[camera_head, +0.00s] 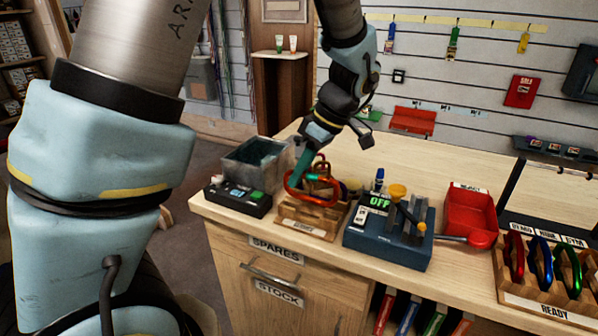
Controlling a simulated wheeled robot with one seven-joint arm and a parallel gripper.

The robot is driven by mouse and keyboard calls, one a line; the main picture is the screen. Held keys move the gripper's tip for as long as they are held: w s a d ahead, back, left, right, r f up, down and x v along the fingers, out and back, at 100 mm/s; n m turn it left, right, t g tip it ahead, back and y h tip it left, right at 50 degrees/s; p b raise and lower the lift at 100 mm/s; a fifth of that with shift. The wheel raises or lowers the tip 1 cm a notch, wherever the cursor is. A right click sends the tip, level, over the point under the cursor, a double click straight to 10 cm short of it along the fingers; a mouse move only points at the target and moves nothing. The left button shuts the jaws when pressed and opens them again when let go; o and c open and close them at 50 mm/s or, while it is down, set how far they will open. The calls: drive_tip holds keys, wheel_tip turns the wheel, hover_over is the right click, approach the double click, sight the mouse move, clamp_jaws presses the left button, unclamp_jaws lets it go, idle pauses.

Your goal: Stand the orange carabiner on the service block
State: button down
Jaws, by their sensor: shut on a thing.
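An orange-red carabiner (338,190) shows just under my gripper (308,165), above a small wooden rack (306,222). My gripper points down and is shut on a carabiner, which looks like the orange one. The jaws and teal parts overlap it, so the exact grip is hard to see. I cannot tell whether the carabiner still touches the rack. A blue block (388,246) with an "OFF" display and upright grey parts stands to the right of the rack; it looks like the service block. No carabiner shows on it.
A grey open bin (256,160) and a black box with a green button (238,198) stand left of the rack. A red tray (468,212) is right of the block. A "READY" rack (545,290) holds several coloured carabiners at the front right. Bare bench lies behind the block.

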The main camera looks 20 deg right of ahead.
sight(298, 194)
idle(0.5)
drive_tip(key=shift+f+b, duration=0.45)
drive_tip(key=shift+f, duration=0.2)
drive_tip(key=shift+f, duration=0.1)
drive_tip(key=shift+f+b, duration=0.85)
drive_tip(key=shift+f, duration=0.25)
drive_tip(key=shift+f+b, duration=0.35)
drive_tip(key=shift+f, duration=0.25)
drive_tip(key=c, duration=0.8)
unclamp_jaws()
drive_tip(key=shift+c, duration=0.2)
drive_tip(key=shift+d+r, duration=0.1)
